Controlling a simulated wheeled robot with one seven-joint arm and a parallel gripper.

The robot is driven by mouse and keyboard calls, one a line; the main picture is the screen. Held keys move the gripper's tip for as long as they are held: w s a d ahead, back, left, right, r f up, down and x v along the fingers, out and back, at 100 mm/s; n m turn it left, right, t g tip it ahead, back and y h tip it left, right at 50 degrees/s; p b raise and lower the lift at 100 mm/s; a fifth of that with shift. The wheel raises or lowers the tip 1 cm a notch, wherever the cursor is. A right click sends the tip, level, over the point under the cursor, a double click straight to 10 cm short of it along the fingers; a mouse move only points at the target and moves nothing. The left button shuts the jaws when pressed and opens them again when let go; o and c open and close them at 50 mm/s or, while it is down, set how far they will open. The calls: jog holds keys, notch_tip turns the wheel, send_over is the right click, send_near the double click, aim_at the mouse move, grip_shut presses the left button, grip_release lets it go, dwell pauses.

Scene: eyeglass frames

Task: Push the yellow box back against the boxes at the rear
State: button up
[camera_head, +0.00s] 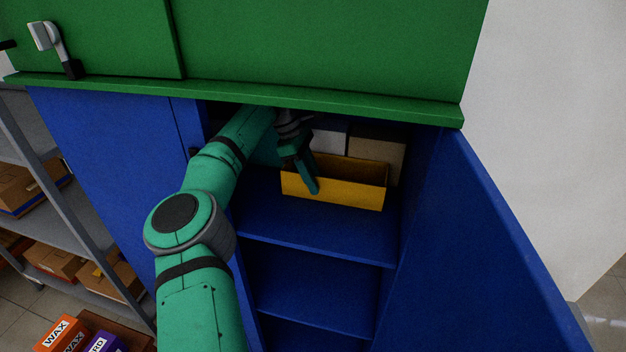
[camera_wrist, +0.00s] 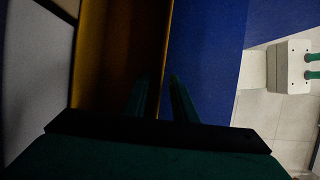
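The yellow box (camera_head: 350,192), open-topped and empty where I can see in, stands upright on the upper blue shelf (camera_head: 310,222). Behind it are a whitish box (camera_head: 329,142) and a tan box (camera_head: 378,157). Whether the yellow box touches them is not clear. My gripper (camera_head: 309,180) points down at the left part of its front wall. In the wrist view the fingers (camera_wrist: 161,98) are apart, one on the inner side of the front wall (camera_wrist: 164,60) and one outside. I cannot tell whether either finger touches the wall. The inner finger is hidden in the head view.
The blue cabinet's right door (camera_head: 490,250) stands open, and a closed blue panel (camera_head: 110,150) is at left. A green ledge (camera_head: 300,112) overhangs the opening. The shelf in front of the yellow box is bare. A grey rack with cartons (camera_head: 90,275) stands at far left.

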send_near(365, 209)
jog(key=shift+x, duration=2.05)
jog(key=shift+d+f, duration=0.3)
jog(key=shift+f, duration=0.25)
grip_shut()
grip_release()
jog(key=shift+w+r, duration=0.1)
